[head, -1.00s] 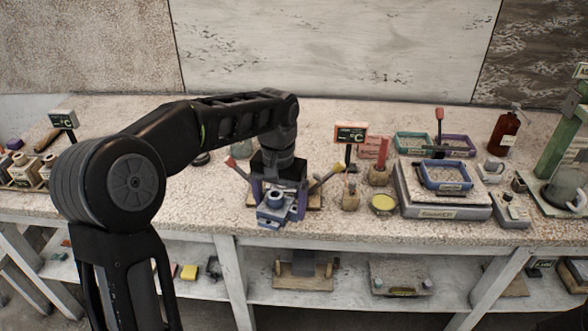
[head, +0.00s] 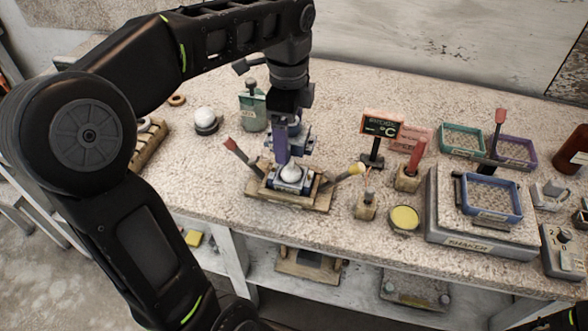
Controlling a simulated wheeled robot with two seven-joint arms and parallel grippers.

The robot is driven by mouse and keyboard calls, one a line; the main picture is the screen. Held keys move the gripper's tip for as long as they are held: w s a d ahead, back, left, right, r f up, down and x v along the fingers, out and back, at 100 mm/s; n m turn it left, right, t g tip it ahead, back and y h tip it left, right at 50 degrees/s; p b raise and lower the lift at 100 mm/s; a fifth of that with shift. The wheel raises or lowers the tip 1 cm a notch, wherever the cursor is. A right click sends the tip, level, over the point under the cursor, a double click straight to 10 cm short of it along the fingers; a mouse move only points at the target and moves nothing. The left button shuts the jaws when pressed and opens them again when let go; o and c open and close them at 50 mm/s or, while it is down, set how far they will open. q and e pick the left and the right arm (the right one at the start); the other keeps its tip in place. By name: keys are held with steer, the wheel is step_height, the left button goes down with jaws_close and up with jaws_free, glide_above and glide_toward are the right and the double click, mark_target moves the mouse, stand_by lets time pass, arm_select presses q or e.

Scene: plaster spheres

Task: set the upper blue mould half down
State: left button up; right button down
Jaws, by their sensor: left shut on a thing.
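My left gripper (head: 284,148) is shut on the upper blue mould half (head: 301,138) and holds it up, just behind and above the lower mould half. The gripper's purple finger covers part of it. The lower blue mould half (head: 289,187) sits in a wooden cradle (head: 318,200) on the bench, with a white plaster ball (head: 291,172) showing in it. The two halves are apart. My right gripper is not in view.
A red-tipped handle (head: 232,147) and a yellow-tipped handle (head: 352,170) flank the cradle. A green-labelled jar (head: 252,108) and a white ball on a dark stand (head: 206,119) are behind left. The shaker (head: 470,238) stands right. Bare bench lies left of the cradle.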

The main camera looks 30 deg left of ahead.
arm_select(q)
steer(key=shift+w, duration=0.2)
steer(key=shift+s+f, duration=0.1)
glide_above(290, 171)
steer(key=shift+f, duration=2.45)
steer(key=shift+f+p, duration=0.3)
steer(key=shift+f, duration=2)
steer(key=shift+f, duration=0.25)
steer(key=o, duration=1.4)
steer(key=shift+o, duration=0.2)
